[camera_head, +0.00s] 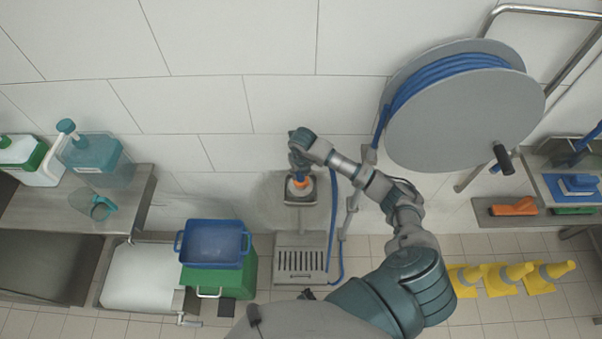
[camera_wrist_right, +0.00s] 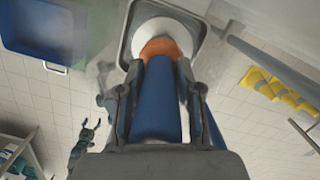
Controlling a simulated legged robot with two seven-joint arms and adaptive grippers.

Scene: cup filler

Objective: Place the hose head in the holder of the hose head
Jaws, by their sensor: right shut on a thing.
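The hose head has a blue body, an orange collar and a white end. In the head view the hose head (camera_head: 300,183) is under my right gripper (camera_head: 299,162), with its white end over a grey metal basin-like fixture (camera_head: 312,196) at the wall. In the right wrist view my right gripper (camera_wrist_right: 157,92) is shut around the blue body of the hose head (camera_wrist_right: 157,115). The white end is within the outline of the fixture (camera_wrist_right: 128,48); whether they touch, I cannot tell. My left gripper (camera_wrist_right: 90,126) shows small and open at the lower left, apart from the hose head.
A blue hose (camera_head: 332,230) hangs right of the fixture, and a hose reel (camera_head: 460,110) is on the wall. A floor grate (camera_head: 301,262) lies below. A blue crate (camera_head: 213,245) on a green one stands left.

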